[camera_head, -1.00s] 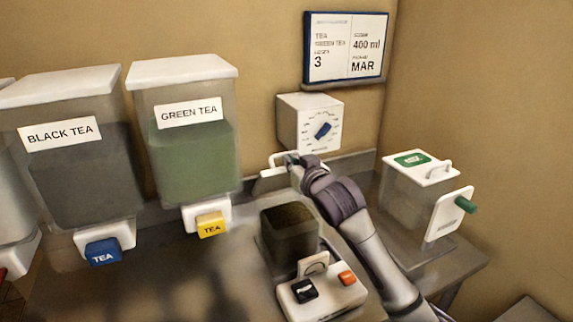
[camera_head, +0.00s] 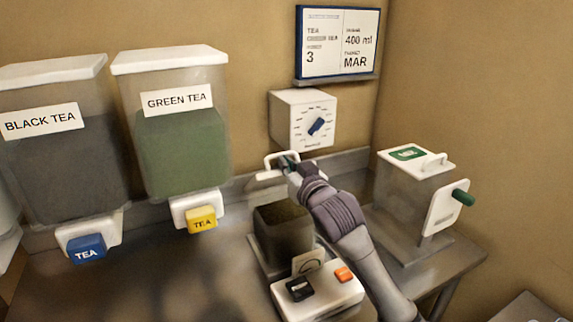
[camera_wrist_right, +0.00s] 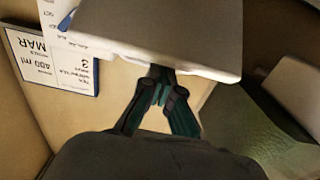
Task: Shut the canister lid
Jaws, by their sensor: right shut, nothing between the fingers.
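A canister (camera_head: 283,228) with dark contents stands in the middle of the counter, its top open. A white panel with a loop handle (camera_head: 272,174), seemingly its raised lid, stands behind and above it. My right gripper (camera_head: 287,163) is shut and empty at this panel, its fingertips by the loop. In the right wrist view the shut fingers (camera_wrist_right: 160,75) reach the edge of a broad grey slab with a white rim (camera_wrist_right: 165,32), probably the same lid; I cannot tell if they touch. My left gripper is out of view.
A white base with black and orange buttons (camera_head: 318,290) sits in front of the canister. A dial box (camera_head: 303,118) is just behind my gripper. Green tea (camera_head: 182,150) and black tea (camera_head: 68,160) dispensers stand left. Another canister, lid closed (camera_head: 405,195), stands right.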

